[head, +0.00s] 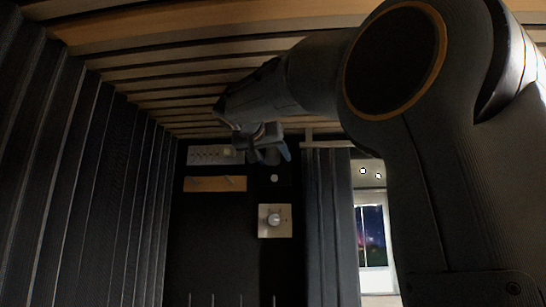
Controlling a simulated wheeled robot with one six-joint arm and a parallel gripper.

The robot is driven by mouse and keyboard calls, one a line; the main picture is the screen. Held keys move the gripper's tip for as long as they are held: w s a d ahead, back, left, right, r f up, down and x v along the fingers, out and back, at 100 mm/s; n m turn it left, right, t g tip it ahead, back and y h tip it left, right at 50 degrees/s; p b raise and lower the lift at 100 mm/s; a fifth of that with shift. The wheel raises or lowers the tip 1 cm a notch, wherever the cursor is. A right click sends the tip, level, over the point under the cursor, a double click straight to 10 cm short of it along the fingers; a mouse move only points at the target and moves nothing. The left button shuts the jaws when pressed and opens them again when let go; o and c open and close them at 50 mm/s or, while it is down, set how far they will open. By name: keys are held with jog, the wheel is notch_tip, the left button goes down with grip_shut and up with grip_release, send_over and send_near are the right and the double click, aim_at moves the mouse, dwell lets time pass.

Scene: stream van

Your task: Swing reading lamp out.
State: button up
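My gripper (270,154) is at the end of my arm, high in front of the dark back wall, just under the slatted ceiling. Its fingers are small and dark here, and I cannot tell how far apart they are. No reading lamp can be made out for certain. A small pale round thing (274,178) shows on the dark wall just below my gripper. I cannot tell whether it is part of the lamp or whether the gripper touches anything there. My gripper and forearm hide part of the upper wall.
A pale switch panel (208,155) is left of my gripper, with a wooden strip (210,184) below it. A square plate with a round knob (275,220) is lower on the wall. A dark curtain (328,225) hangs right, beside a bright opening (372,235). Dark ribbed panelling (80,190) lines the left.

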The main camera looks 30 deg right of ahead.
aim_at(269, 153)
jog(key=b+v, duration=0.3)
jog(key=v, duration=0.3)
jog(key=shift+a, duration=0.2)
jog(key=shift+b+v, duration=0.45)
jog(key=shift+v, duration=0.35)
jog(key=shift+s+d, duration=0.1)
jog(key=b, duration=0.2)
jog(key=f+b, duration=0.1)
jog(key=b, duration=0.2)
jog(key=shift+s+a+f+t, duration=0.2)
jog(key=shift+s+a+t, duration=0.05)
jog(key=shift+a+t, duration=0.15)
jog(key=shift+t+h, duration=0.3)
jog(key=shift+h, duration=0.2)
jog(key=shift+x, duration=3.25)
jog(key=shift+s+d, duration=0.1)
jog(key=shift+s, duration=0.05)
jog(key=shift+c, duration=0.2)
